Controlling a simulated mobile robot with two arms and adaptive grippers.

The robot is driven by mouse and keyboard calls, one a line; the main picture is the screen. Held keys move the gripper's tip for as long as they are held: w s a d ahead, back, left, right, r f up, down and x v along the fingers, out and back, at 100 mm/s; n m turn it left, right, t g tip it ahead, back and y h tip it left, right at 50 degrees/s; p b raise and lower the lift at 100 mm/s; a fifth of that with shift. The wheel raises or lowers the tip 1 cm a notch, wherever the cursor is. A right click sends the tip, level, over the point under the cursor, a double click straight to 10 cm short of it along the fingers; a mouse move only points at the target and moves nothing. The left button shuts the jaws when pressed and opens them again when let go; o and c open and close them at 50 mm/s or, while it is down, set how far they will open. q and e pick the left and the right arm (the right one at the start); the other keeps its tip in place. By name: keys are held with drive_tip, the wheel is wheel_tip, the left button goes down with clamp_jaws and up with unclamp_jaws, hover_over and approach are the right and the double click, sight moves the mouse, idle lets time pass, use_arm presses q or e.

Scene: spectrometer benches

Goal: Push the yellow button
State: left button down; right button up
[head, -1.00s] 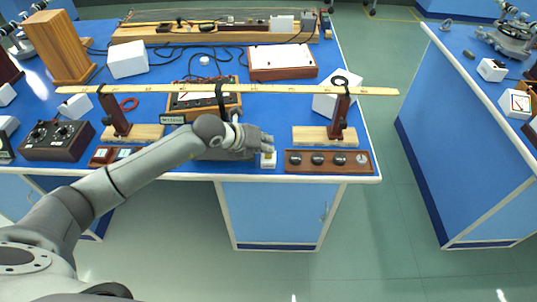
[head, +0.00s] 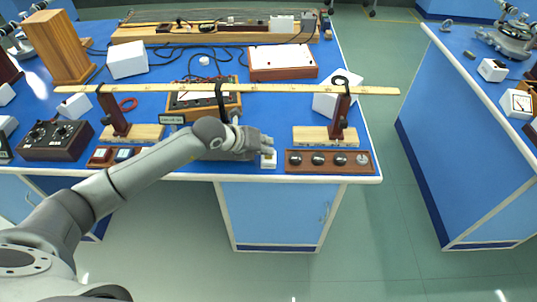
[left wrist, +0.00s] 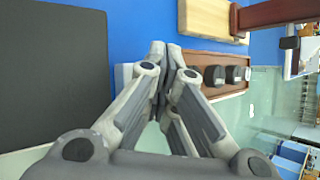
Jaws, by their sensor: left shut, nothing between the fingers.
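A small white box with a yellowish button on top (head: 268,160) sits at the front edge of the blue bench, just left of a brown wooden block with dark knobs. My left gripper (head: 268,146) is shut and empty, its fingertips at the top of this box. I cannot tell whether they touch the button. In the left wrist view the shut fingertips (left wrist: 159,50) meet beside the wooden block and hide most of the box; a pale side (left wrist: 124,76) shows to their left. My right gripper is not in view.
The knobbed block (head: 328,161) is close on the right. A long ruler (head: 290,89) on two wooden stands spans above the bench behind the gripper. A meter box (head: 205,103) stands behind my arm. Open floor lies beyond the bench's right edge.

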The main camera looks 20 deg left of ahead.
use_arm(q)
drive_tip(key=shift+r+p, duration=0.55)
drive_tip(key=shift+r, duration=0.3)
drive_tip(key=shift+r, duration=0.15)
wheel_tip(320, 180, up, 5)
drive_tip(key=p, duration=0.3)
idle(0.4)
